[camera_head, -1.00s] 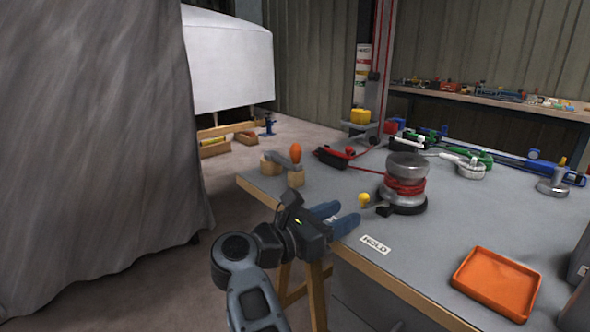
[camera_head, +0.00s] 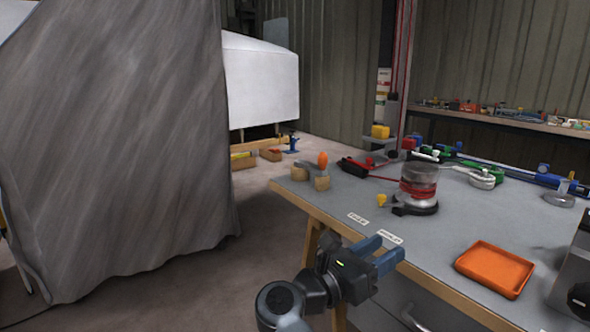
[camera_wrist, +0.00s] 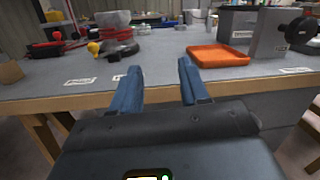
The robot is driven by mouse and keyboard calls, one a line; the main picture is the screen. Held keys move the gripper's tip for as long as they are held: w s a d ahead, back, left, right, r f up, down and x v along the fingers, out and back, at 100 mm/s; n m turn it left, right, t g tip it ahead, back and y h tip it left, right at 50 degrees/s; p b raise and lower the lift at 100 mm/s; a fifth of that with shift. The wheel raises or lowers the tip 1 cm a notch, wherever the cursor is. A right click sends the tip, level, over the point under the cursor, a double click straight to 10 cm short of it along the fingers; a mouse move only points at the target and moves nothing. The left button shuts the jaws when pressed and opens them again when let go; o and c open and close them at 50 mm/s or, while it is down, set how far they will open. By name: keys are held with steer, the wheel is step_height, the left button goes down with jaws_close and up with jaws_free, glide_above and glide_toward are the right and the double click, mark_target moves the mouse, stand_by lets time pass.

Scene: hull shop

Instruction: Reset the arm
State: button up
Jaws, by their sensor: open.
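My gripper (camera_head: 382,252) has two blue fingers, spread apart with nothing between them. In the head view it is at the front edge of the grey workbench (camera_head: 440,240), by a white label. In the wrist view my gripper (camera_wrist: 158,75) points toward the bench, and its open fingers show the bench's wooden front edge between them. I cannot tell its exact height over the bench edge.
An orange tray (camera_head: 494,269) lies on the bench to the right. A red and silver sander-like tool (camera_head: 418,187) and a yellow knob (camera_head: 382,200) stand behind the gripper. A grey curtain (camera_head: 115,140) hangs at left. Open floor lies between curtain and bench.

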steer(key=s+d+f+n+t+y, duration=0.25)
steer(key=s+d+n+t, duration=0.25)
steer(key=s+n, duration=0.35)
steer(key=s+d+f+n+t+y, duration=0.1)
steer(key=s+d+f+n+t, duration=0.2)
steer(key=s+d+n+t, duration=0.45)
steer(key=s+a+f+n+g+y, duration=0.2)
steer(key=s+n+y, duration=0.5)
steer(key=s+n, duration=0.55)
steer(key=s+a+f+n+g+y, duration=0.1)
steer(key=s+a+n+g+y, duration=0.15)
steer(key=s+n+y, duration=0.7)
steer(key=s+a+r+n+g+h+p, duration=0.1)
steer(key=s+a+r+n+g+h, duration=0.15)
steer(key=s+n, duration=0.7)
step_height(320, 180, up, 11)
steer(key=s+m+p, duration=0.1)
steer(key=p, duration=1.1)
steer(key=shift+d+g+h, duration=0.35)
steer(key=shift+d+h, duration=0.05)
steer(key=shift+h, duration=0.05)
